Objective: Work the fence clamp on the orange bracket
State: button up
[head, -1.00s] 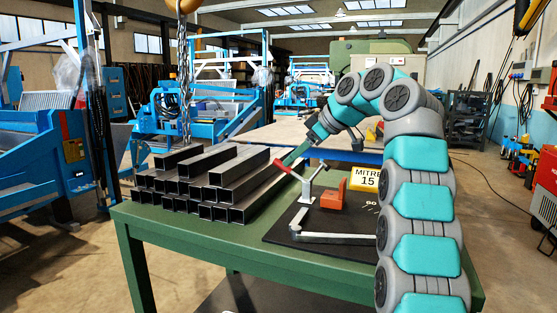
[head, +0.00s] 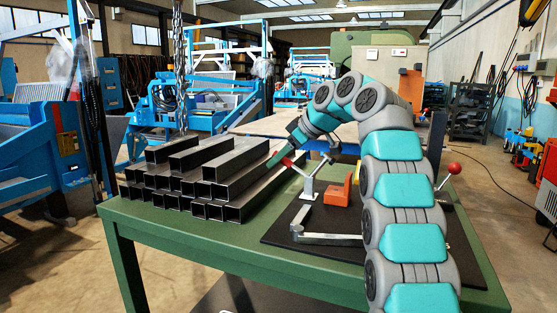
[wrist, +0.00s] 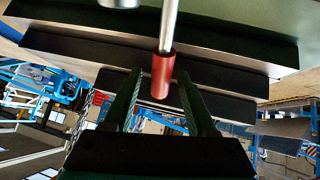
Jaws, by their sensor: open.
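The fence clamp has a silver post and arm (head: 309,186) and a red handle grip (head: 294,166). It stands on the black plate (head: 283,234), just left of the orange bracket (head: 338,194). My gripper (head: 276,158) comes in from above and behind, with its green fingers at the red grip. In the wrist view, the red grip (wrist: 162,80) lies between the two open fingers of my gripper (wrist: 160,74), with a gap visible on both sides. The silver rod (wrist: 169,25) runs on from the grip. The orange bracket does not show in the wrist view.
A stack of steel tubes (head: 205,178) lies close to the left of the clamp on the green table (head: 160,222). A silver angled bar (head: 325,238) lies on the plate in front. A red-knobbed lever (head: 454,169) stands right of my arm. My arm covers part of the plate.

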jog(key=shift+w+a+f, duration=0.1)
jog(key=shift+a+f, duration=0.05)
jog(key=shift+c, duration=0.3)
grip_shut()
dwell(1.1)
